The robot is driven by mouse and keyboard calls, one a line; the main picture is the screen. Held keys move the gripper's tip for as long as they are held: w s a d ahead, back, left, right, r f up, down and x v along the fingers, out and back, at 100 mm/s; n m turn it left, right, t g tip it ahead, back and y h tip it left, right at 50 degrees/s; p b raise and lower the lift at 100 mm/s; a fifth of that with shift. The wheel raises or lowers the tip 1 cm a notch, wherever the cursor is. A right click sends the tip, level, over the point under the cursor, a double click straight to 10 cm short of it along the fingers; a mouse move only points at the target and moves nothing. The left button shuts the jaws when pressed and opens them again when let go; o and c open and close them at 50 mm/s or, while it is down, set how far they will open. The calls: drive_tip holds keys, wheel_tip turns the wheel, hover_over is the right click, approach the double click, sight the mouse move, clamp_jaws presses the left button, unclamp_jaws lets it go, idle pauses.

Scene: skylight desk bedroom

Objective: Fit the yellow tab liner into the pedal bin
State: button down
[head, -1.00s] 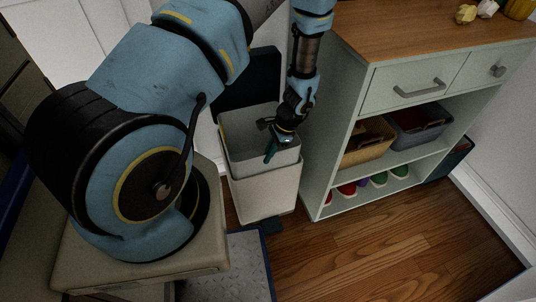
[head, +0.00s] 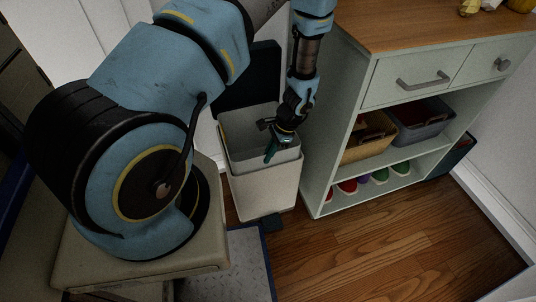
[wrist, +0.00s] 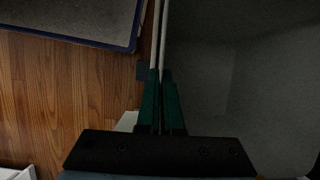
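The pedal bin (head: 264,193) is a pale upright box on the floor, with its dark lid (head: 250,80) standing open behind. My gripper (head: 269,157) points down at the liner's near wall. In the wrist view its green fingers (wrist: 160,100) are close together with a thin pale wall between them. The liner's interior (wrist: 205,80) looks empty. How deep its base sits is hidden.
A pale green cabinet (head: 340,90) with a wooden top stands close on the bin's right, holding baskets (head: 370,137) and several coloured items low down. A grey mat (head: 249,262) lies in front of the bin. Wooden floor (head: 370,250) is clear to the right.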

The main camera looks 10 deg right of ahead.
drive_tip(key=shift+f+b, duration=0.85)
drive_tip(key=shift+f, duration=0.55)
drive_tip(key=c, duration=1)
unclamp_jaws()
drive_tip(key=shift+c, duration=0.2)
drive_tip(key=shift+o, duration=0.2)
drive_tip(key=shift+s, duration=0.2)
drive_tip(key=shift+d+r, duration=0.1)
drive_tip(key=v, duration=1)
drive_tip(key=shift+w+r, duration=0.25)
drive_tip(key=shift+r, duration=0.05)
